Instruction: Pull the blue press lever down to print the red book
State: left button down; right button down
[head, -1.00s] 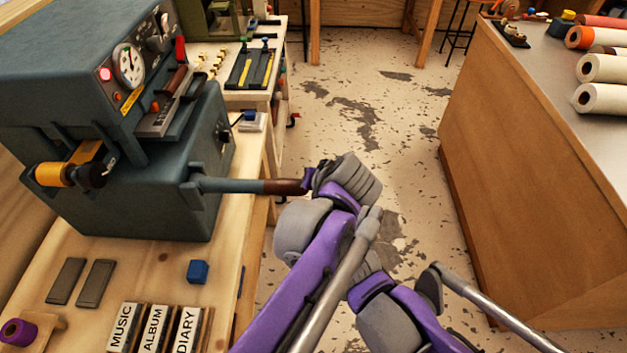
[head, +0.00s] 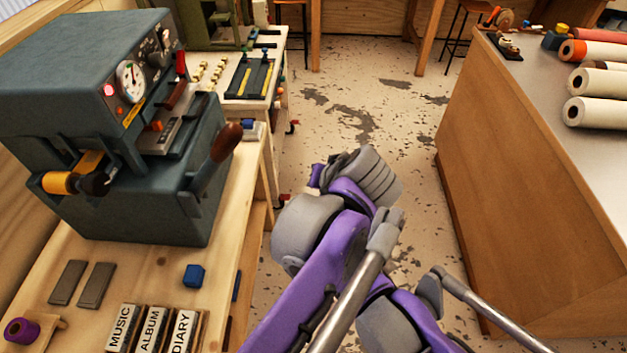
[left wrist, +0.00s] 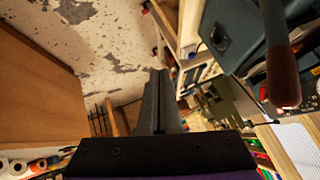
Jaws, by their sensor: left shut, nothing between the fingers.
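The blue-grey press (head: 100,80) stands on the wooden bench at the left of the head view. Its lever, with a brown handle (head: 226,142), slants up and right from the side of the press. The handle also shows close by at the right of the left wrist view (left wrist: 282,75). My left gripper (left wrist: 160,75) is shut and empty, apart from the lever. In the head view it is over the floor gap (head: 345,172), right of and below the handle. A dark red piece (head: 173,96) lies at the press front; I cannot tell if it is the red book.
Labelled blocks (head: 152,330), a small blue cube (head: 194,275) and two grey plates (head: 82,284) lie on the bench. A counter (head: 520,190) with foil rolls (head: 597,82) stands at the right.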

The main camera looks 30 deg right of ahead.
pick_arm(q)
jog(key=v, duration=0.3)
jog(key=shift+s+d+r, duration=0.15)
jog(key=shift+d, duration=0.05)
dwell(1.2)
jog(key=w+a+f+n+g+y, duration=0.15)
jog(key=a+f, duration=0.35)
jog(key=a, duration=0.8)
jog(key=w+a+f+n+g, duration=0.15)
jog(key=a+f, duration=0.25)
jog(key=a, duration=0.8)
jog(key=s+a+f+n, duration=0.2)
jog(key=s+a+f, duration=0.2)
jog(key=a, duration=0.4)
jog(key=s+a+f+n, duration=0.3)
jog(key=s+a+f, duration=0.2)
jog(key=a, duration=0.3)
jog(key=shift+s+a+f, duration=0.3)
jog(key=shift+f, duration=0.05)
